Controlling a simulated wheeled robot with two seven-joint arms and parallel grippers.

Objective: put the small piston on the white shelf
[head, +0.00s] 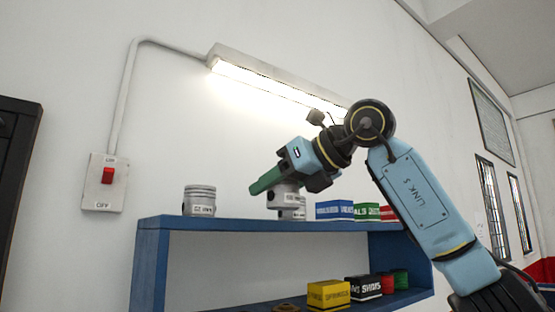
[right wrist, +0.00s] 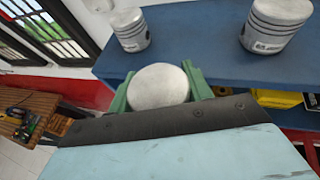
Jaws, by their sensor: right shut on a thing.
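My right gripper (head: 270,184) has green fingers and is shut on a grey piston (head: 279,200). It holds this piston at the blue shelf unit's top board, near its front edge. In the right wrist view the held piston (right wrist: 158,87) shows its round pale top between the two green fingers (right wrist: 158,90). Another piston (head: 294,212) stands close behind it, partly hidden; it also shows in the right wrist view (right wrist: 130,31). A larger-looking labelled piston (head: 199,201) stands upright to the left on the same board. No white shelf shows. My left gripper is not in view.
The blue shelf unit (head: 152,265) carries blue, green and red boxes (head: 334,211) right of the pistons. A yellow box (head: 328,294) and a black box (head: 363,287) sit on its lower board. The top board between the pistons is clear. A wooden table (right wrist: 30,107) stands lower down.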

